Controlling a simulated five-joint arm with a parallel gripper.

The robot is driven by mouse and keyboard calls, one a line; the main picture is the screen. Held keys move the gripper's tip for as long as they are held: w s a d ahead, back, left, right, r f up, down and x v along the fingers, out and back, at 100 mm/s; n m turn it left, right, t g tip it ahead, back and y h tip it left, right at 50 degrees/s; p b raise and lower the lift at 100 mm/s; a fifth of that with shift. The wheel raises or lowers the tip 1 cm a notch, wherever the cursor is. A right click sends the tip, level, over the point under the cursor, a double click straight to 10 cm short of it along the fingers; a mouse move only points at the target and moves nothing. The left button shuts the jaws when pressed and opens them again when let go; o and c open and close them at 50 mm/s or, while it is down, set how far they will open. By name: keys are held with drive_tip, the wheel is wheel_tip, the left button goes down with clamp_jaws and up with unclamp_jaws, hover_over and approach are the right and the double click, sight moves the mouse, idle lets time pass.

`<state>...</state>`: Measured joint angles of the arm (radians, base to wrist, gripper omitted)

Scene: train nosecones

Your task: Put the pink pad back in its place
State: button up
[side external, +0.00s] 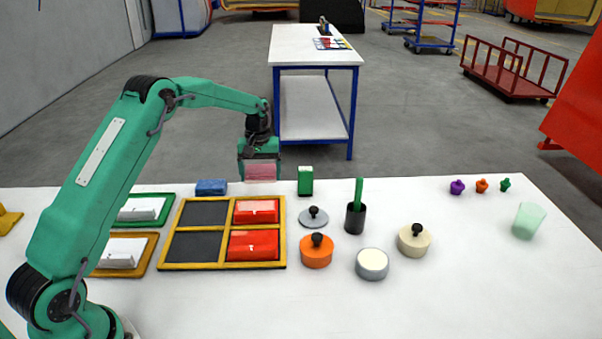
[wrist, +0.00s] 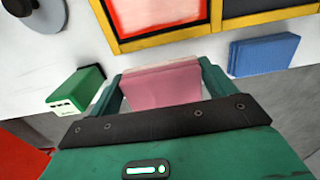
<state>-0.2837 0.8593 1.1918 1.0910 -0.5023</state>
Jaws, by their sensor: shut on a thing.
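My gripper (side external: 259,168) is shut on the pink pad (side external: 262,172) and holds it above the far edge of the white table. In the wrist view the pink pad (wrist: 162,85) sits between the two green fingers of my gripper (wrist: 160,90). A blue pad (side external: 211,187) lies on the table to the left of the held pad. A green and white block (side external: 305,181) stands to its right. Both also show in the wrist view, the blue pad (wrist: 263,55) at right and the green block (wrist: 77,90) at left.
A yellow-framed tray (side external: 222,263) has two dark empty compartments at left and red packs (side external: 255,212) at right. Two smaller trays (side external: 150,240) with white items lie left of it. Pots (side external: 317,251), a lid (side external: 313,218) and a dark cup (side external: 355,218) stand to the right.

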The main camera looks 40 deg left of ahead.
sight(259, 193)
drive_tip(key=shift+w+a+f, duration=0.2)
drive_tip(key=shift+a+f, duration=0.35)
drive_tip(key=shift+a, duration=0.3)
drive_tip(key=shift+f, duration=2)
drive_tip(key=shift+f, duration=0.1)
drive_tip(key=o, duration=0.8)
drive_tip(key=shift+c, duration=0.2)
wheel_tip(259, 193, up, 11)
drive_tip(key=shift+r, duration=0.6)
